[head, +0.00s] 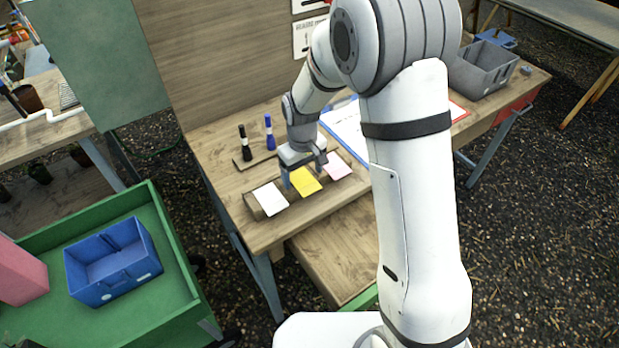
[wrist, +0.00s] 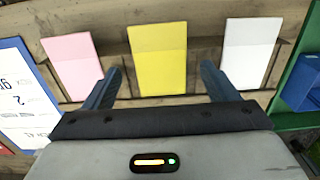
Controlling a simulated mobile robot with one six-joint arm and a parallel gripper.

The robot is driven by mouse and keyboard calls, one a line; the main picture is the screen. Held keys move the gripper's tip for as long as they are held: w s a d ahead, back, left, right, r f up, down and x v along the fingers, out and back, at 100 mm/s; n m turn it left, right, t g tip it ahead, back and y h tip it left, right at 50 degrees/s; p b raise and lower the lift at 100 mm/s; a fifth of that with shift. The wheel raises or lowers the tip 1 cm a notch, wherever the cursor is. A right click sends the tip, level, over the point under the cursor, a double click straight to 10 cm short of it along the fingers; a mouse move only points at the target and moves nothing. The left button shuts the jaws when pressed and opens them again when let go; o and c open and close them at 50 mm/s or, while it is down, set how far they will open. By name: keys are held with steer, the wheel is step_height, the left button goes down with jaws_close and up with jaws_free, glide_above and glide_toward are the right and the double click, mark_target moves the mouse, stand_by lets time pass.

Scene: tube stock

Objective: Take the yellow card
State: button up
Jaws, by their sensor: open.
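The yellow card (head: 304,181) stands tilted in a wooden holder on the table, between a white card (head: 270,199) and a pink card (head: 336,166). In the wrist view the yellow card (wrist: 158,58) is in the middle, with the pink card (wrist: 73,66) to its left and the white card (wrist: 249,52) to its right. My gripper (head: 305,172) is at the yellow card. In the wrist view my gripper (wrist: 160,82) is open, one finger on each side of the card's lower part, with gaps and nothing held.
A black marker (head: 244,142) and a blue marker (head: 269,132) stand behind the cards. A clipboard with paper (head: 347,128) lies to the right. A grey bin (head: 483,69) stands at the far right. A blue bin (head: 113,262) sits in a green cart (head: 165,325) at lower left.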

steer(key=shift+f, duration=0.4)
steer(key=shift+c, duration=0.2)
steer(key=c, duration=1)
steer(key=shift+r, duration=0.15)
